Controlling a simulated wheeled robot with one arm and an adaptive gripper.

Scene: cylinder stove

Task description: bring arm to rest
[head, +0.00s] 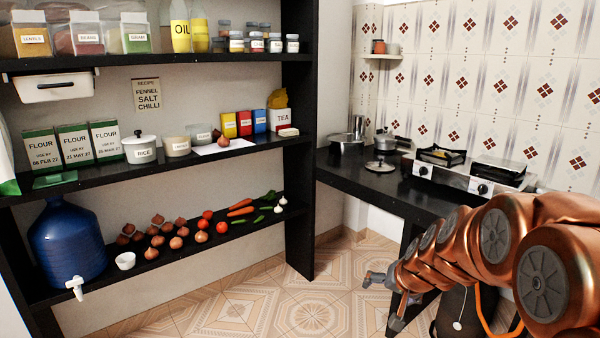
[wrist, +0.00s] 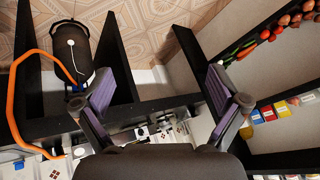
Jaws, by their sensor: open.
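My copper-coloured arm reaches in from the right edge of the head view. My gripper (head: 383,300) hangs at its end, low over the tiled floor, in front of the counter. In the wrist view my gripper (wrist: 165,93) shows two dark fingers with purple pads, spread wide apart. Nothing is between the fingers, and the gripper is empty. Part of the gripper is cut off or small in the head view.
Black shelves (head: 215,160) with jars, flour packets and vegetables stand at the left. A black counter (head: 385,188) holds a gas stove (head: 470,172) and pots. A dark gas cylinder (wrist: 72,50) with an orange hose (wrist: 22,62) stands below it. The floor (head: 300,300) between is clear.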

